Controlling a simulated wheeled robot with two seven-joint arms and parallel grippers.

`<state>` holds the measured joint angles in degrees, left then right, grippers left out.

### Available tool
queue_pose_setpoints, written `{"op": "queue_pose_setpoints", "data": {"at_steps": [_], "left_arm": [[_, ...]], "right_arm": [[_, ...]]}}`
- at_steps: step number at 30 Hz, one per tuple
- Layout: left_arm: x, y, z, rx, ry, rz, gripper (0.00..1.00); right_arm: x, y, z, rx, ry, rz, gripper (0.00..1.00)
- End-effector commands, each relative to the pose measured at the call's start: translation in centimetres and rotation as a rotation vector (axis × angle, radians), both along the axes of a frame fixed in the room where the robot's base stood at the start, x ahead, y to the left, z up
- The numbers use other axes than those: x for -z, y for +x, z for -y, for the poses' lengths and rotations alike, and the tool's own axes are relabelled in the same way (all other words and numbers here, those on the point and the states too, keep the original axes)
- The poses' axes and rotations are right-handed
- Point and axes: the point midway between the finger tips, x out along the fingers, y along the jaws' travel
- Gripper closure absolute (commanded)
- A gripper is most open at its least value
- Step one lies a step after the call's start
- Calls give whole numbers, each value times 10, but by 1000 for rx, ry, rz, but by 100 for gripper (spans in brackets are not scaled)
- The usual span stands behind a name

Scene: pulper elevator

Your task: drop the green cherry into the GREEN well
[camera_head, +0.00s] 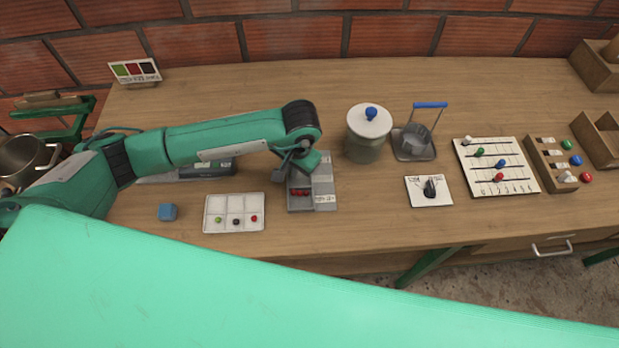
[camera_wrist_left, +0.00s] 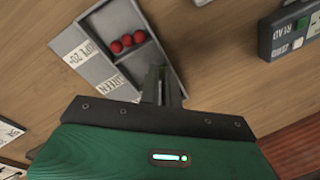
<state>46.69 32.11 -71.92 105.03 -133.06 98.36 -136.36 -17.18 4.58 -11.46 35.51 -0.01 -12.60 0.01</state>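My left gripper (camera_wrist_left: 162,84) hangs over the grey well tray. In the wrist view its fingers are close together with a sliver of green between their tips, which I take as the green cherry (camera_wrist_left: 162,71), mostly hidden. The grey tray (camera_wrist_left: 98,58), also in the head view (camera_head: 326,184), holds several red cherries (camera_wrist_left: 127,42) in one well. A label on it seems to read GREEN (camera_wrist_left: 122,80), and the well near it is partly hidden by the gripper. A white tray (camera_head: 234,201) holds a green, a dark and a red cherry. My right gripper is not in view.
A lidded jar (camera_head: 367,140) and a blue-handled metal device (camera_head: 416,142) stand right of the grey tray. A slider board (camera_head: 496,168) is farther right.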

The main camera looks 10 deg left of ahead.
Motion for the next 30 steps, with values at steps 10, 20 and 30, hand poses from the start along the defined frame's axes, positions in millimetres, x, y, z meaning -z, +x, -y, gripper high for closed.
{"op": "queue_pose_setpoints", "data": {"at_steps": [10, 20, 30], "left_arm": [[13, 0, 0, 1, 0, 0, 100], [13, 0, 0, 1, 0, 0, 70], [6, 0, 1, 0, -2, 1, 70]], "right_arm": [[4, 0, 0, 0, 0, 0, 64], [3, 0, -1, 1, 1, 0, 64], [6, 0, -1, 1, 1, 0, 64]]}}
